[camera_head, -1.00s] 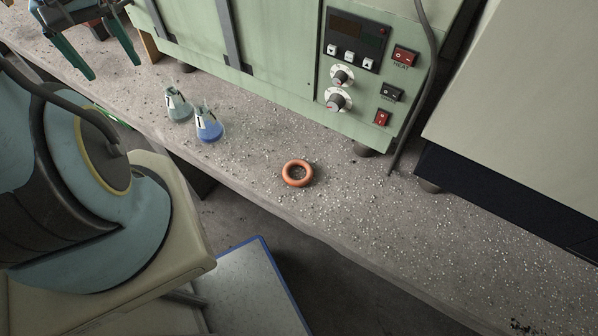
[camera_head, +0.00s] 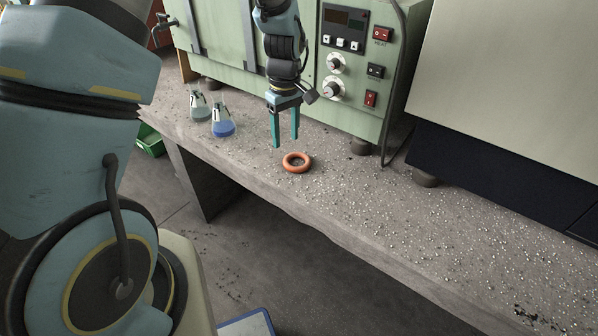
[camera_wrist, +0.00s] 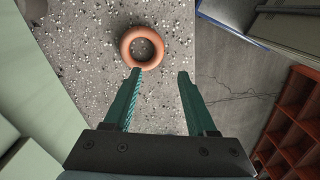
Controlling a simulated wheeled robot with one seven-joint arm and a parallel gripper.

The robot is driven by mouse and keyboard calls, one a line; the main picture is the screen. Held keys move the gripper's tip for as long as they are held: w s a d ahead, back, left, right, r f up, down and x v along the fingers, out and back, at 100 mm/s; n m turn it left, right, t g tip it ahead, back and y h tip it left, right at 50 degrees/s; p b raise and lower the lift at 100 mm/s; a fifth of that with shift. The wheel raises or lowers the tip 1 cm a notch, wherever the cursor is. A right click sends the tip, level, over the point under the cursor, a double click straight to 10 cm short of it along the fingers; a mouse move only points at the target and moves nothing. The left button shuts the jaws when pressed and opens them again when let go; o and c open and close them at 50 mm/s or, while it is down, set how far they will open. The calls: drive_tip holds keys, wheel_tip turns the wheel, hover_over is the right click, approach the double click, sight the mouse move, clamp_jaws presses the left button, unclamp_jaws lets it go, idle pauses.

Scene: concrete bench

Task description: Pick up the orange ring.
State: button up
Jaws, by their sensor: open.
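The orange ring (camera_head: 296,162) lies flat on the speckled concrete bench (camera_head: 400,200), near its front edge in the head view. It also shows in the wrist view (camera_wrist: 127,46), at the top centre, just beyond the fingertips and a little left of the midline between them. My gripper (camera_head: 285,142) has two teal fingers pointing down, open and empty. It hangs above the bench, just behind and slightly left of the ring in the head view. Its open fingers also show in the wrist view (camera_wrist: 160,74). Nothing covers the ring.
A flask with blue liquid (camera_head: 222,127) and a paler flask (camera_head: 199,106) stand left of my gripper. A green oven-like unit (camera_head: 235,50) with knobs and switches stands close behind it. A large beige and black machine (camera_head: 500,80) is at the right. The bench right of the ring is clear.

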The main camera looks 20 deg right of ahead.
sight(289, 164)
drive_tip(key=shift+s+d+f+p, duration=0.15)
drive_tip(key=shift+f+p, duration=0.4)
drive_tip(key=shift+f, duration=1.6)
drive_tip(key=shift+s+f+p, duration=0.2)
drive_tip(key=shift+f+p, duration=0.3)
drive_tip(key=shift+f, duration=1.65)
clamp_jaws()
